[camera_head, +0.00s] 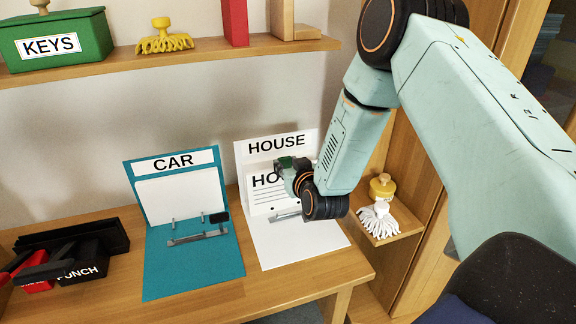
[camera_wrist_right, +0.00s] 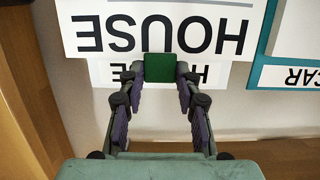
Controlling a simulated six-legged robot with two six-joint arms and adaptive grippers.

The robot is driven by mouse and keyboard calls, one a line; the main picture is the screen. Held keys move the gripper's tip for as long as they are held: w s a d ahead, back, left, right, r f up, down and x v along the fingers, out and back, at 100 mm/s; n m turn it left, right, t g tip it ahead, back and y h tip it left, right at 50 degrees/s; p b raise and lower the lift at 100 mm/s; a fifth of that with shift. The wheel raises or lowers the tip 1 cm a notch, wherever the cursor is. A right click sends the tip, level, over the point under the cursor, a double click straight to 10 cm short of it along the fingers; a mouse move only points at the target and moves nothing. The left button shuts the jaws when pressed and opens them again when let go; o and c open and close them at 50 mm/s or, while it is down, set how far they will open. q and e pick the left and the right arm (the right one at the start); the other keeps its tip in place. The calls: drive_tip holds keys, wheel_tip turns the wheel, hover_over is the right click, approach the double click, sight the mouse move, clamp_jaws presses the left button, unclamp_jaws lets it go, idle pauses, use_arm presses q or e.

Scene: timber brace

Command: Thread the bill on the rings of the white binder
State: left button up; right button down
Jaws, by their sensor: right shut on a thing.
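The white binder (camera_head: 296,247) stands open on the desk, its upright cover labelled HOUSE and its base flat. Part of its metal ring bar (camera_head: 284,217) shows low on the base; the bill and my gripper hide the rest. The bill (camera_head: 261,201), a white sheet with HOUSE print and lines, is upright in front of the cover. My right gripper (camera_head: 290,167) is shut on a green tab (camera_wrist_right: 160,68) at the bill's top edge. The bill (camera_wrist_right: 90,30) also shows upside down in the right wrist view. I cannot tell whether its holes meet the rings. My left gripper is not in view.
A teal CAR binder (camera_head: 165,275) lies open to the left. A black punch (camera_head: 90,258) and a black tray (camera_head: 75,235) sit at the desk's left. A small side shelf (camera_head: 395,232) holds a white mop head. Bare desk (camera_head: 300,285) shows in front.

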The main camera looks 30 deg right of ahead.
drive_tip(key=shift+w+d+b, duration=0.2)
drive_tip(key=shift+w, duration=0.65)
drive_tip(key=shift+w+d+b, duration=0.2)
drive_tip(key=shift+w, duration=0.65)
idle(1.0)
drive_tip(key=c, duration=0.8)
unclamp_jaws()
drive_tip(key=shift+c, duration=0.2)
drive_tip(key=shift+s, duration=0.1)
drive_tip(key=o, duration=0.5)
drive_tip(key=shift+c, duration=0.2)
wheel_tip(320, 180, up, 8)
drive_tip(key=p, duration=0.7)
hover_over(286, 160)
drive_tip(key=w, duration=0.2)
drive_tip(key=shift+s+d, duration=0.15)
drive_tip(key=shift+s, duration=0.05)
